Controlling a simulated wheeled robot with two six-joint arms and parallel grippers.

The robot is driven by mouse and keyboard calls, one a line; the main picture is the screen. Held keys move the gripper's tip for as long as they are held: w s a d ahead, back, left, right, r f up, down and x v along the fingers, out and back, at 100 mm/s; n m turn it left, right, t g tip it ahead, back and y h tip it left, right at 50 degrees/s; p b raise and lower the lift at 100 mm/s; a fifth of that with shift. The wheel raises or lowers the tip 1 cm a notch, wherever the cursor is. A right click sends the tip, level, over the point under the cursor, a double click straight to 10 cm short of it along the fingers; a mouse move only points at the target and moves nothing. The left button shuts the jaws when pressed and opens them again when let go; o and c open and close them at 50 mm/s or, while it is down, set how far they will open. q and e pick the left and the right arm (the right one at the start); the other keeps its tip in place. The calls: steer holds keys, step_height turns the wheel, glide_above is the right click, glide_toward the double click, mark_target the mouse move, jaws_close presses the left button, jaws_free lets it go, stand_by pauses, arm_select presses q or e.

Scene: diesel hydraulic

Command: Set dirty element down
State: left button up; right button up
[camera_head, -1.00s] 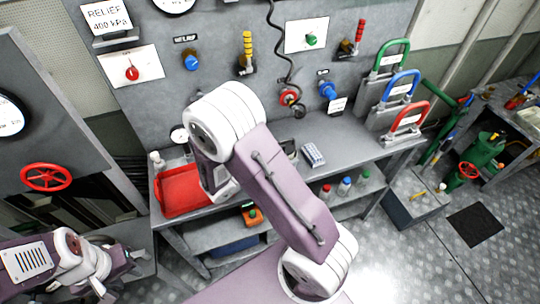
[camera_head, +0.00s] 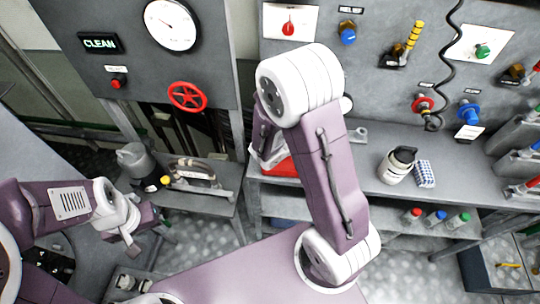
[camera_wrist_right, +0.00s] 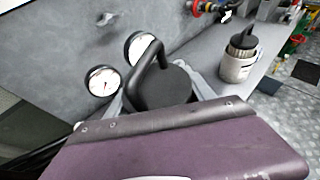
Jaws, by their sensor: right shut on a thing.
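A black-topped element with a hooked black handle (camera_wrist_right: 168,84) is between the fingers of my right gripper (camera_wrist_right: 160,98) in the right wrist view; its lower part is hidden by the gripper body. In the head view the right gripper (camera_head: 266,150) is over or just in front of a red tray (camera_head: 281,168) on the bench, and my arm hides most of the tray and the held element. Whether the element touches the tray cannot be seen. A second, pale canister with a black handled top (camera_head: 397,166) stands upright on the bench to the right. My left gripper (camera_head: 130,240) is low at the left.
The grey bench (camera_head: 365,165) has clear room between my arm and the canister. A lower stand (camera_head: 205,200) at the left holds a grey housing (camera_head: 140,163). A red handwheel (camera_head: 187,96) sticks out above it.

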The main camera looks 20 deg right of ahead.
steer(key=w+a+f+p, duration=0.1)
steer(key=w+a+f, duration=0.1)
steer(key=w+f, duration=0.1)
steer(key=w+a+f, duration=0.1)
steer(key=w+f, duration=0.1)
steer(key=f, duration=0.2)
steer(key=w+a+f+p, duration=0.1)
steer(key=w+a+f, duration=0.1)
steer(key=w+f, duration=0.1)
steer(key=shift+w+a+f+p, duration=0.3)
steer(key=shift+w+f, duration=0.05)
steer(key=shift+f, duration=0.25)
steer(key=shift+m, duration=0.3)
steer(key=shift+s+f, duration=0.1)
steer(key=shift+f, duration=0.05)
steer(key=o, duration=1.5)
